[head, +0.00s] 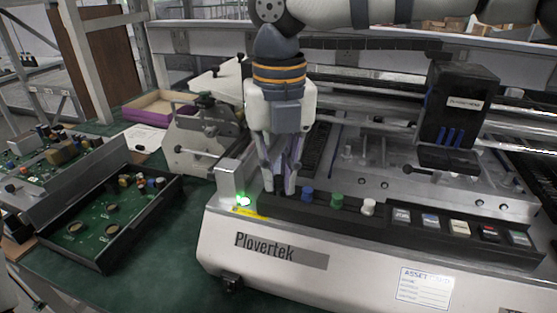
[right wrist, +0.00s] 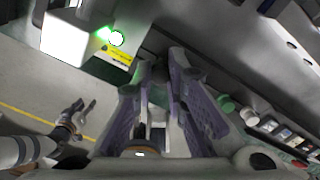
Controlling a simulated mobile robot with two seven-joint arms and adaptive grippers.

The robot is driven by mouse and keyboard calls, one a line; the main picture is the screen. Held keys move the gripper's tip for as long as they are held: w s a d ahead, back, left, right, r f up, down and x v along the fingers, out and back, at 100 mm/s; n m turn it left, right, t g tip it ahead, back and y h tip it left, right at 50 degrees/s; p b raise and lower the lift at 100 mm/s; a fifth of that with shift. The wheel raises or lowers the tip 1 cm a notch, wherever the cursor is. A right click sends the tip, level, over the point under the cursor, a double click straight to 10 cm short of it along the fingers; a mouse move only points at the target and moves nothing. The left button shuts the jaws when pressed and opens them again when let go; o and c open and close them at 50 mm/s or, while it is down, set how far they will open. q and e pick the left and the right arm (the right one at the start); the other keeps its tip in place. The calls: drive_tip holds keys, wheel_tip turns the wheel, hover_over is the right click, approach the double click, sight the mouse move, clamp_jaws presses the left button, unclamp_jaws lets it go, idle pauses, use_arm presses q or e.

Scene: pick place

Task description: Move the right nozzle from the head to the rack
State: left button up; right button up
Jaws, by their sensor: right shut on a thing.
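My right gripper (head: 281,188) points down at the left end of the black rack (head: 335,215), close beside its row of coloured pegs. Its fingers are closed together on the nozzle, which they almost wholly hide. In the right wrist view the purple-grey fingers (right wrist: 163,75) also cover the spot below them. The rack shows a blue nozzle (head: 307,194), a green one (head: 337,200) and a white one (head: 368,206). The black head (head: 460,100) stands at the right, with blue slim parts on its front. My left gripper (right wrist: 80,108) shows in the right wrist view, apart from everything, fingers spread.
A grey block with a lit green lamp (head: 243,201) stands just left of the gripper. Several push buttons (head: 459,228) fill the rack's right part. Circuit boards in black trays (head: 110,210) lie on the green table at the left. Metal rails cross behind.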

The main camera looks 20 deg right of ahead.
drive_tip(key=shift+f, duration=0.3)
idle(0.5)
drive_tip(key=o, duration=0.8)
drive_tip(key=c, duration=0.3)
drive_tip(key=shift+c, duration=0.2)
drive_tip(key=shift+r, duration=3.5)
